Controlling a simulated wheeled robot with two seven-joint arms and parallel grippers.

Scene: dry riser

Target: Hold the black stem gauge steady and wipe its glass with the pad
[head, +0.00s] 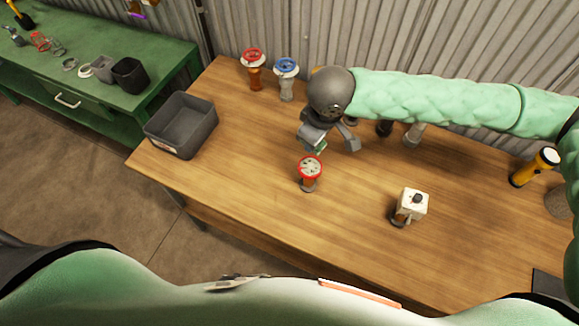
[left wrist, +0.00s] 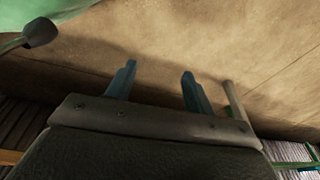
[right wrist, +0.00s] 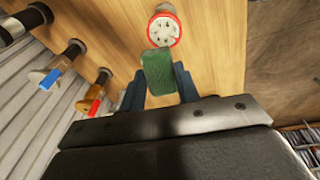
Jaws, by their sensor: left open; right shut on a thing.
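My right gripper (head: 332,142) is shut on a green pad (right wrist: 157,72), above the back middle of the table. A round gauge with a red rim and white face (head: 311,167) stands upright on an orange stem just below and in front of it. It also shows beyond the pad in the right wrist view (right wrist: 163,31), apart from it. A dark upright thing (head: 384,129) stands partly hidden behind my right arm; I cannot tell if it is the black stem gauge. My left gripper (left wrist: 156,82) is open and empty over a plain brown surface, outside the head view.
A red-rimmed gauge (head: 253,66) and a blue-rimmed one (head: 286,77) stand at the back left. A grey bin (head: 182,126) sits at the table's left end. A white block (head: 413,203) stands front right, a yellow flashlight (head: 535,167) far right. The front middle is clear.

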